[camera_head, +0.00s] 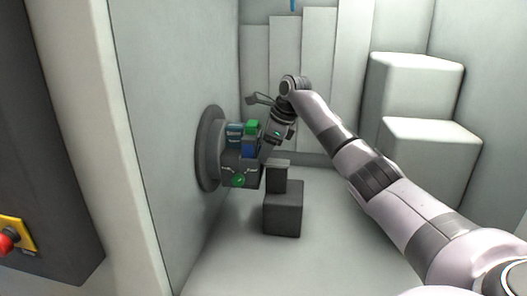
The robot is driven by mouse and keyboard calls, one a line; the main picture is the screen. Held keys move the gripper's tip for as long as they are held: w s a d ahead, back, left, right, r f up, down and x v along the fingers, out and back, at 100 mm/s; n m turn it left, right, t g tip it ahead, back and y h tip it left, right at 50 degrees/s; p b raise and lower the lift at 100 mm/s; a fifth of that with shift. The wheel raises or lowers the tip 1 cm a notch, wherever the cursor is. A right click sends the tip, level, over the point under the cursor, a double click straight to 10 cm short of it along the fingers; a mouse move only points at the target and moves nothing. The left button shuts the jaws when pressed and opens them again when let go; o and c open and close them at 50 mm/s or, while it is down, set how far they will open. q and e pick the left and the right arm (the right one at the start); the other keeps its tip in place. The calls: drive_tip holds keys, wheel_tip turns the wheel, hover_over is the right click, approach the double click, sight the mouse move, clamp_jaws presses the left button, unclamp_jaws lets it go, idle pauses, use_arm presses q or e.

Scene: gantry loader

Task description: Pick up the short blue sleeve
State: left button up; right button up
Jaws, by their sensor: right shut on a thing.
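A short dark blue piece (249,150), which looks like the short blue sleeve, is at the dark chuck on the left wall. My right gripper (264,153) reaches down to it from the upper right. Its fingers are shut at the blue piece's right side and partly hidden, so the exact contact is hard to see. My left gripper is not in view.
The round dark chuck plate (209,150) sticks out from the left wall. A green piece (252,126) is just above the blue one. A dark grey block (283,212) stands on the floor below. Pale stepped blocks (415,95) stand at the right. The front floor is clear.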

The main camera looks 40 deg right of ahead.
drive_tip(key=shift+w+r, duration=0.1)
drive_tip(key=shift+r, duration=0.2)
drive_tip(key=s+d+b, duration=0.5)
drive_tip(key=s+d, duration=0.8)
drive_tip(key=s, duration=0.3)
drive_tip(key=shift+s+r, duration=0.15)
drive_tip(key=shift+r, duration=0.05)
drive_tip(key=w+p+v, duration=0.1)
drive_tip(key=p+v, duration=0.4)
drive_tip(key=v, duration=0.2)
drive_tip(key=shift+w+d+r, duration=0.15)
drive_tip(key=shift+d+r, duration=0.05)
drive_tip(key=shift+r, duration=0.1)
idle(0.5)
